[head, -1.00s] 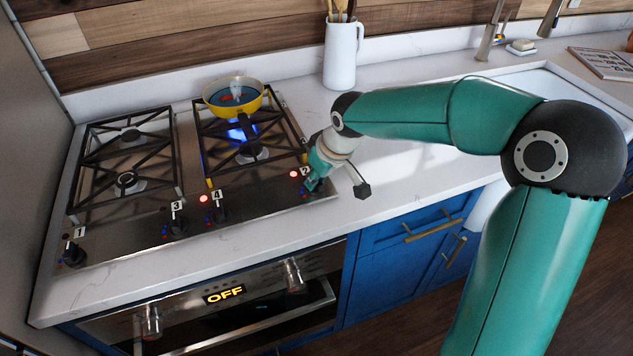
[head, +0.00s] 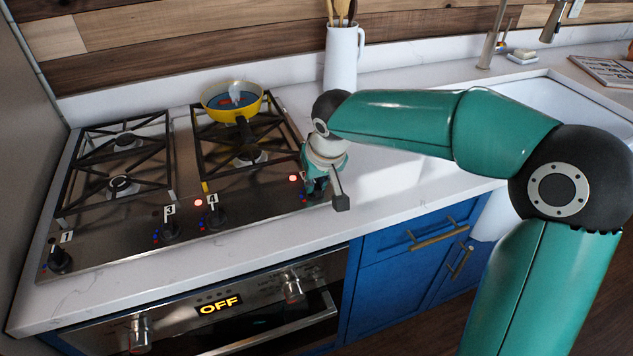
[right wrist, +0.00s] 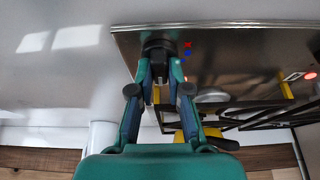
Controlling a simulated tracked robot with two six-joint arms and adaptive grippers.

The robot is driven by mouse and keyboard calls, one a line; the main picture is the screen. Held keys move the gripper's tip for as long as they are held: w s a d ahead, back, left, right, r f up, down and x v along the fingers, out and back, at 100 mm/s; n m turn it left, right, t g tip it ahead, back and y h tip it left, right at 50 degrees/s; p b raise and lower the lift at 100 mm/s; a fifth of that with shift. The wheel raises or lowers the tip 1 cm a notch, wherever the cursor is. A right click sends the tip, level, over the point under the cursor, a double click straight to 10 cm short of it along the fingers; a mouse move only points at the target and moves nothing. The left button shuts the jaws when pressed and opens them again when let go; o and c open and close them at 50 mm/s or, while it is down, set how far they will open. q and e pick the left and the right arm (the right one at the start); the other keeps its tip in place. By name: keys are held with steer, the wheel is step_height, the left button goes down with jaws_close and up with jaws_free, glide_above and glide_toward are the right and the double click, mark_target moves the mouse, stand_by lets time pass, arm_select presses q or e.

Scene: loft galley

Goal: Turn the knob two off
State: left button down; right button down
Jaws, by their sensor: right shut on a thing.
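Knob two is hidden behind my right gripper (head: 317,187) in the head view, at the right front corner of the cooktop (head: 120,238). In the right wrist view my right gripper's fingers (right wrist: 160,76) are shut on the dark knob two (right wrist: 160,46). A red mark and a blue mark show on the steel beside it. A red light (head: 293,178) glows just left of the gripper. A yellow pan (head: 214,112) stands on the back right burner, and no flame shows under it. My left gripper is not in view.
Knob four (head: 214,217), with a lit red light beside it, knob three (head: 170,232) and knob one (head: 60,260) line the cooktop front. A white utensil jug (head: 341,58) stands behind my right arm. The counter right of the cooktop is clear.

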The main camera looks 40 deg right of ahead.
steer(key=c, duration=1.1)
jaws_free()
steer(key=v, duration=1.2)
